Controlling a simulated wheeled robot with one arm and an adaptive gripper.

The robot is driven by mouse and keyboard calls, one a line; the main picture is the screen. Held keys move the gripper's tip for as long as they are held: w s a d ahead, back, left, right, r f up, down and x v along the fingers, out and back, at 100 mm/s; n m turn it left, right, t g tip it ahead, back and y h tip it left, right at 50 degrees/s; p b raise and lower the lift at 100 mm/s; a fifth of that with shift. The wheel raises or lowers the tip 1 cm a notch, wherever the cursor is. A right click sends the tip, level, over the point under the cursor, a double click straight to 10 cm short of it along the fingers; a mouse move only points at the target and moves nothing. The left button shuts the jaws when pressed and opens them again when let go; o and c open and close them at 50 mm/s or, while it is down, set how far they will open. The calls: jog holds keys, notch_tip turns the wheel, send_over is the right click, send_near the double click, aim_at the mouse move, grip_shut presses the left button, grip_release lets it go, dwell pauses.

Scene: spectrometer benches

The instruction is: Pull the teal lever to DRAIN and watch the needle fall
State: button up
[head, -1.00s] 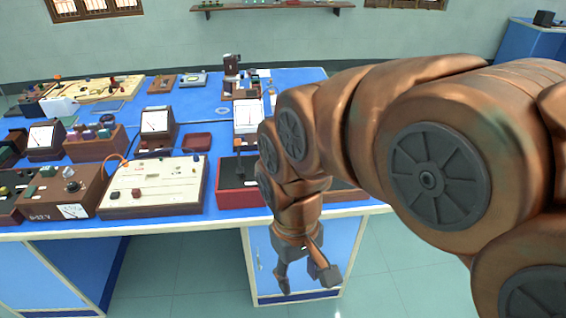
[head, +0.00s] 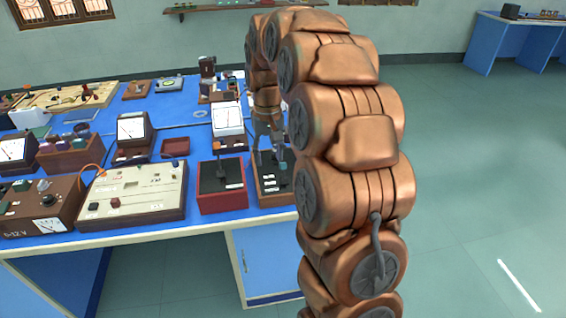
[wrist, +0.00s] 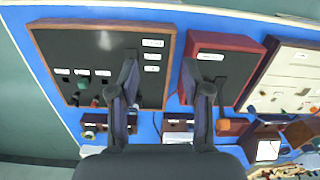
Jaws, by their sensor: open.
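A brown wooden box with a dark panel (head: 288,197) stands at the bench's front right corner; in the wrist view (wrist: 110,26) it shows white labels. A small teal knob (wrist: 82,85) is on its panel in the wrist view, left of my fingers; it also shows in the head view (head: 283,166). I cannot tell its lever setting. My gripper (head: 268,146) is open and empty above this box, its fingers also in the wrist view (wrist: 160,78). A white-faced meter (head: 228,117) stands behind; its needle is too small to read.
A red box (head: 222,200) with an orange-tipped lever (head: 217,149) stands beside the brown box. A cream panel (head: 135,192) is farther left, with other meters and instruments behind. Floor is clear on the right.

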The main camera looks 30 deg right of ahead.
jog(key=m, duration=0.1)
send_over(283, 163)
notch_tip(283, 163, down, 3)
jog(key=shift+s+f, duration=0.1)
jog(key=shift+f+p, duration=1.1)
jog(key=shift+f, duration=2.7)
grip_shut()
